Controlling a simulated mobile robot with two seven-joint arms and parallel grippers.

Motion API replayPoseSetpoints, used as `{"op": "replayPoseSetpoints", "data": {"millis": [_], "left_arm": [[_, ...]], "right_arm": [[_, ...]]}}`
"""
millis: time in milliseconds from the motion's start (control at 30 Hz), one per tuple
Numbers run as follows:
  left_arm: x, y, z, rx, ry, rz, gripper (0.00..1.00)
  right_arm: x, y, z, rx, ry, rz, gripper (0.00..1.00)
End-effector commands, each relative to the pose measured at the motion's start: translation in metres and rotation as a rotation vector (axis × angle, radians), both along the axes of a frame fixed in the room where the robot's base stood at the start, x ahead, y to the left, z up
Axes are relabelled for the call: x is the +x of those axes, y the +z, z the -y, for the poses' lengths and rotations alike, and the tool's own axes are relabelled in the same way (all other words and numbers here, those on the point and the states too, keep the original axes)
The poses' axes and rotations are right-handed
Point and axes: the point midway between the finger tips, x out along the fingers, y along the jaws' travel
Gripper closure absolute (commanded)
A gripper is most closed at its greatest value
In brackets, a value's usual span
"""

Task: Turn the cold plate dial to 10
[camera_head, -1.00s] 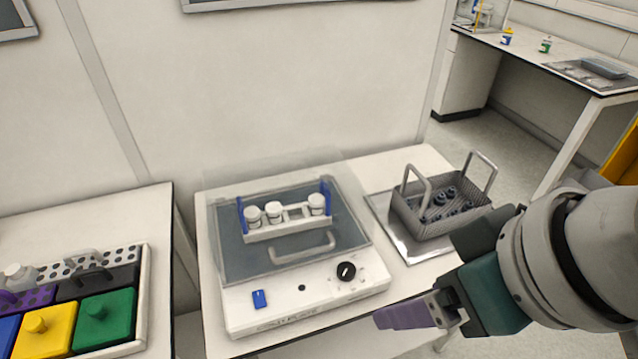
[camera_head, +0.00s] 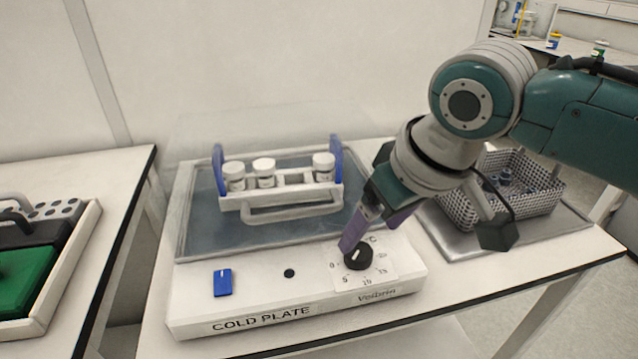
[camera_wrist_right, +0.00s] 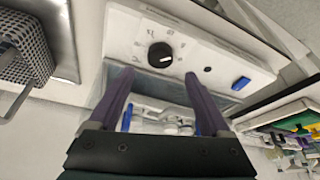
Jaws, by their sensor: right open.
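The cold plate (camera_head: 250,305) is a white box with a grey top and a black dial (camera_head: 358,257) on its front panel. Numbers 0, 5, 10 and 15 are printed around the dial. A white mark shows on the dial, but I cannot tell which number it points to. My right gripper (camera_head: 370,230) is open just above the dial, fingers pointing down towards it. In the right wrist view the dial (camera_wrist_right: 160,55) shows beyond the gap between the open fingertips (camera_wrist_right: 158,78), with nothing between them. My left gripper is not in view.
A white rack (camera_head: 285,200) with blue ends holds three white-capped jars on the plate. A blue switch (camera_head: 222,282) sits left of the dial. A metal mesh basket (camera_head: 470,212) stands on a tray at right. A tray with a green block (camera_head: 25,280) is at left.

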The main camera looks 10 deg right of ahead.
Motion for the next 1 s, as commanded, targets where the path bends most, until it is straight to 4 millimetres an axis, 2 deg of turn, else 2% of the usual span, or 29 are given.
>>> {"op": "replayPoseSetpoints", "data": {"millis": [33,100,300,700,767,1000], "left_arm": [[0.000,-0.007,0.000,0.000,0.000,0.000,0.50],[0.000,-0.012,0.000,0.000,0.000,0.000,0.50],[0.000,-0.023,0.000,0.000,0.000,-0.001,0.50],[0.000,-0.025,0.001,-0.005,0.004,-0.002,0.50],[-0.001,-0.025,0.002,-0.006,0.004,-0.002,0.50],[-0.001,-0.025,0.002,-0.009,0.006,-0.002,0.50]], "right_arm": [[0.003,-0.013,-0.001,-0.002,-0.001,-0.003,0.18],[0.008,-0.025,-0.003,-0.001,-0.001,-0.002,0.18],[0.018,-0.048,-0.007,0.000,0.000,0.001,0.18],[0.021,-0.054,-0.008,-0.001,0.001,0.002,0.18],[0.021,-0.054,-0.008,-0.001,0.001,0.002,0.23],[0.021,-0.054,-0.007,-0.001,0.001,0.001,0.50]]}}
